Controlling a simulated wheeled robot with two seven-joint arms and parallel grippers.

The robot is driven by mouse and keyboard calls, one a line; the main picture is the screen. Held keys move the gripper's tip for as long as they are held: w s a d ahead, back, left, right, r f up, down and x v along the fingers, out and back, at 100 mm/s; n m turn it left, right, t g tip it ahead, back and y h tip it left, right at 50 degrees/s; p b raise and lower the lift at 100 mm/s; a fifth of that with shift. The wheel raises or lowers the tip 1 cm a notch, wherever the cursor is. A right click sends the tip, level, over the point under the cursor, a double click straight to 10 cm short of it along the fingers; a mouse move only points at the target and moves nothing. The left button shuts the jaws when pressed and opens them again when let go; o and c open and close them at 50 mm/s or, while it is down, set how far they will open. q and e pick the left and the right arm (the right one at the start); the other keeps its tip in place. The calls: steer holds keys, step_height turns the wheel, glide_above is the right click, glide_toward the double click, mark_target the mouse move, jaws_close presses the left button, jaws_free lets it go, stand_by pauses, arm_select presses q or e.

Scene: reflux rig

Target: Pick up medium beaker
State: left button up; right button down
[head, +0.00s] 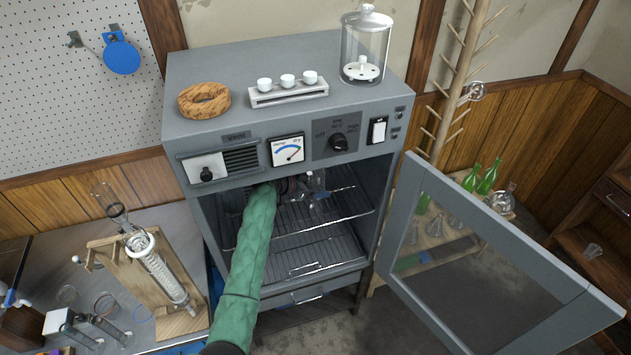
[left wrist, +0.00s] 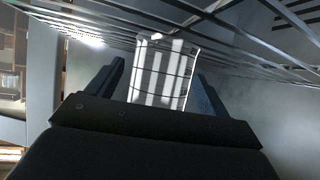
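A clear glass beaker (left wrist: 162,72) with bright reflections shows between the two fingers of my left gripper (left wrist: 160,88) in the left wrist view. The fingers stand apart on either side of it, with a narrow gap visible at the left finger. In the head view my green-sleeved left arm reaches into the open oven (head: 290,225), and the left gripper (head: 303,187) is at the upper wire rack. Glassware (head: 318,181) shows faintly by the fingertips there, partly hidden by the gripper. My right gripper is not in view.
The oven door (head: 490,265) hangs open to the right. Wire racks (head: 310,250) lie close to the gripper. A glass jar (head: 366,48), small white cups (head: 288,80) and a cork ring (head: 204,99) stand on top. A condenser (head: 158,268) on a wooden stand is at left.

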mark_target(310, 180)
arm_select(q)
steer(key=c, duration=0.9)
steer(key=shift+c, duration=0.3)
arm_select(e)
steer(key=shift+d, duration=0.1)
